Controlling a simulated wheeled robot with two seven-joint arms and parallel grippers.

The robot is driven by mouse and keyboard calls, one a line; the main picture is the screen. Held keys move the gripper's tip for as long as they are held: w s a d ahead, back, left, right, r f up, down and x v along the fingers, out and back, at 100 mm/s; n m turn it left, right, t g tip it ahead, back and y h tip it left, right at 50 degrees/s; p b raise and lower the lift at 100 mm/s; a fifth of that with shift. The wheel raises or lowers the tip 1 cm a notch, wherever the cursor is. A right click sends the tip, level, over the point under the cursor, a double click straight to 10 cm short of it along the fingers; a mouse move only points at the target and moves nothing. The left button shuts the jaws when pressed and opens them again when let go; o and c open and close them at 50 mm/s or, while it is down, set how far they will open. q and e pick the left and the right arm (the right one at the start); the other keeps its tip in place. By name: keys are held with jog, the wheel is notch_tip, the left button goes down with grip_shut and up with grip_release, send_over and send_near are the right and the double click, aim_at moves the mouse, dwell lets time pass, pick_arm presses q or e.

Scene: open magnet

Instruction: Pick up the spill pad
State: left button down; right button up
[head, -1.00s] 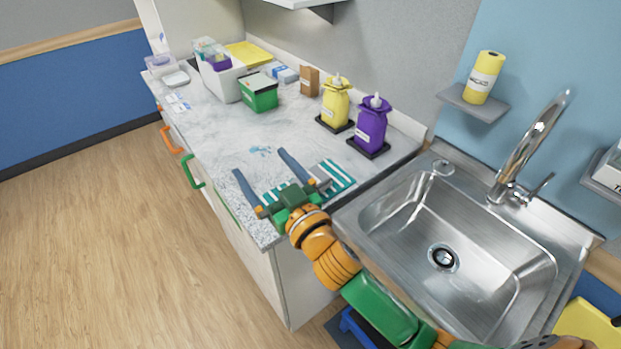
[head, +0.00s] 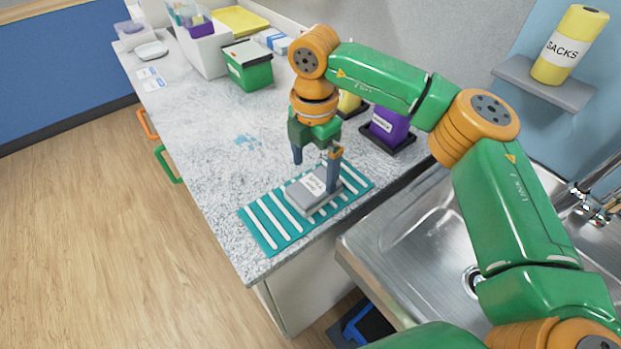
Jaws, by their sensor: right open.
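The spill pad (head: 306,194) is a flat grey block with a white label, lying on a teal and white striped mat (head: 266,226) near the counter's front right corner. My right gripper (head: 315,174) is open and points down just over the pad. Its right finger overlaps the pad's right end in the picture, and its left finger is above and behind the pad's far side. I cannot tell whether a finger touches the pad. My left gripper is not in view.
A green box (head: 249,71), a white bin (head: 205,52) and a purple bottle (head: 388,127) stand further back. A yellow bottle is partly hidden behind my right arm. The sink (head: 400,255) is at right. A blue wet patch (head: 246,139) marks the otherwise clear counter middle.

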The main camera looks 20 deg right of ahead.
aim_at(314, 184)
jog(key=s+f, duration=0.1)
jog(key=s+f+p, duration=0.1)
jog(key=shift+s+a, duration=0.2)
jog(key=shift+s, duration=0.15)
jog(key=shift+w+f, duration=0.55)
jog(key=shift+f, duration=0.3)
jog(key=shift+w+f, duration=0.15)
jog(key=shift+w, duration=0.15)
jog(key=shift+c, duration=1.4)
jog(key=shift+s+r, duration=0.2)
jog(key=shift+s, duration=0.05)
jog(key=c, duration=0.8)
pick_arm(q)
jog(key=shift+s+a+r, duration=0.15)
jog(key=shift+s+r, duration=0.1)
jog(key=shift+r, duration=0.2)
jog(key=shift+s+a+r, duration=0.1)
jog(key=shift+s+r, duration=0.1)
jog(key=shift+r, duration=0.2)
pick_arm(e)
jog(key=shift+w, duration=0.15)
jog(key=shift+c, duration=0.3)
